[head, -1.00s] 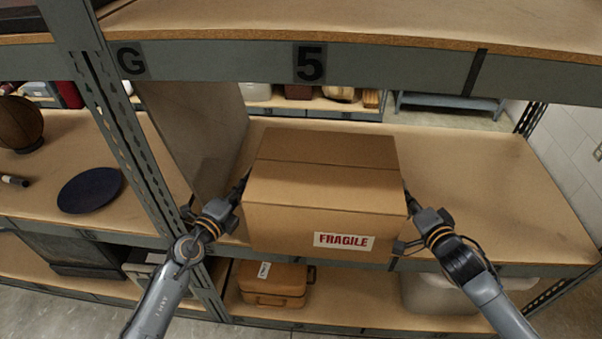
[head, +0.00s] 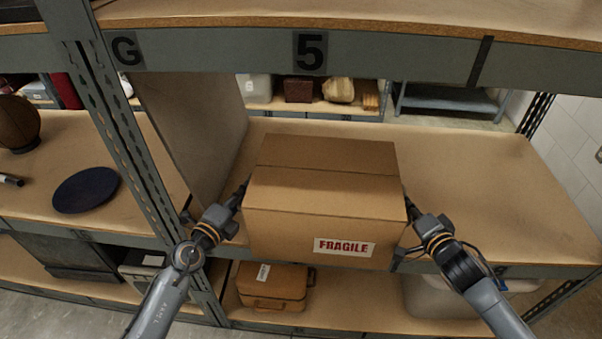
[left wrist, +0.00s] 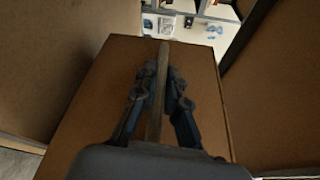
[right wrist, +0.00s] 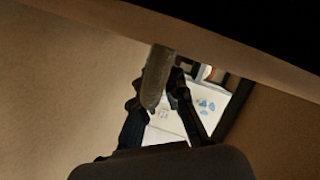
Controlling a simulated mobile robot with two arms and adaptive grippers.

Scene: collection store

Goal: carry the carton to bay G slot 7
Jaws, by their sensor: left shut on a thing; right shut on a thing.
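The carton (head: 325,190) is a closed brown box with a red and white FRAGILE label (head: 344,247) on its front face. It is upright in front of the bay marked G 5 (head: 310,53), overlapping the middle shelf's front edge. I cannot tell whether it touches the shelf. My left gripper (head: 243,190) is shut on the carton's left side, and my right gripper (head: 408,196) is shut on its right side. The wrist views show a narrow strip between the fingers of the left (left wrist: 160,85) and right (right wrist: 160,80) grippers. Bay G slot 7 does not show.
The middle shelf (head: 480,190) is bare to the carton's right. An upright panel (head: 195,130) and shelf post (head: 135,150) stand left. A dark blue disc (head: 87,190) lies in the neighbouring bay. A tan case (head: 275,288) and pale bin (head: 435,295) sit below.

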